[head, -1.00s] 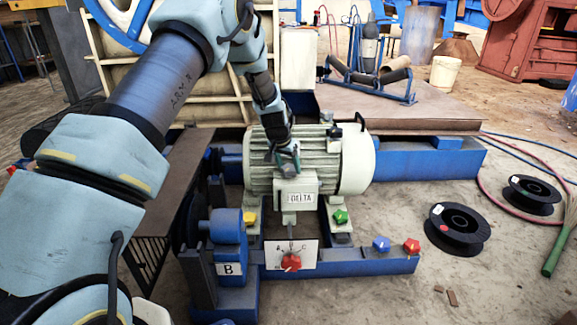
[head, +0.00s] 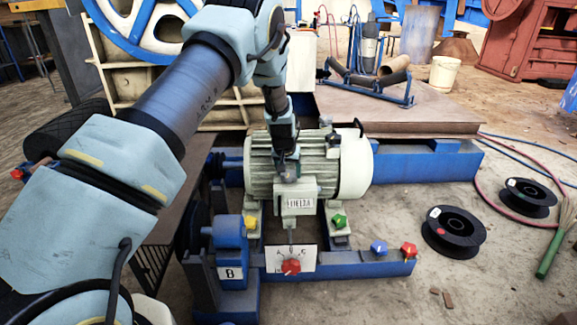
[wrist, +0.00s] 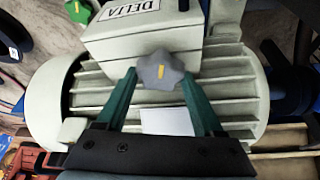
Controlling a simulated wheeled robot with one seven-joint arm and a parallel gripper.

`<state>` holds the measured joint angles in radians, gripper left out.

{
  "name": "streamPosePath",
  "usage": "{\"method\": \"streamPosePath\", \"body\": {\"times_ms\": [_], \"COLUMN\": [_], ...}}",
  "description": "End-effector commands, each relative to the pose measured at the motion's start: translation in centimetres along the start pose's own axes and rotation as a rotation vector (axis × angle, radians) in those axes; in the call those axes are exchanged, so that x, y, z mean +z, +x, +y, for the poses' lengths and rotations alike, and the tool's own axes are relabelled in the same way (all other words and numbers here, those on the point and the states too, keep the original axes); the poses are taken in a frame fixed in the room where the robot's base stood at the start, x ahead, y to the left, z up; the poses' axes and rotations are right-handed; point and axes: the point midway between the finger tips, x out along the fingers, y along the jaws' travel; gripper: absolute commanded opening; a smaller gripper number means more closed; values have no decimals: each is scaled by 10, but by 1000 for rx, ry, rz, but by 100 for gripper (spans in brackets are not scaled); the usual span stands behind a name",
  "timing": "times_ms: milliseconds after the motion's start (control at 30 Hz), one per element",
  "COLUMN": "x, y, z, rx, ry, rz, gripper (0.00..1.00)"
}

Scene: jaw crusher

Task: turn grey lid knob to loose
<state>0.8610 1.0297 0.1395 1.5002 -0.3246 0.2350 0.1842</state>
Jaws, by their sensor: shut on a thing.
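In the head view the knob (head: 290,173) sits on top of that box (head: 295,202), on the ribbed motor. My gripper (wrist: 159,80) has its two green fingers on either side of the knob and is shut on it. In the head view my gripper (head: 287,163) comes down from above and hides part of the knob.
The cream motor (head: 352,165) stands on a blue frame. Nearby are a red selector knob (head: 291,267), a green knob (head: 339,221), a yellow knob (head: 250,221), a blue knob (head: 379,247) and another red knob (head: 408,250). Black spools (head: 455,231) lie on the floor at right.

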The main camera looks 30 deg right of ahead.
Motion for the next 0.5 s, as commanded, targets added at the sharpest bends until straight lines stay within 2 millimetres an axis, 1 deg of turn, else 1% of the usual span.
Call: {"method": "streamPosePath", "body": {"times_ms": [33,67,500], "x": [0,-1,-1], "y": [-5,-5,-1], "z": [2,3,4], "rx": [-19,-29,-191], "ry": [-34,-60,-445], "rz": [-4,-4,-1], "gripper": [13,13,13]}}
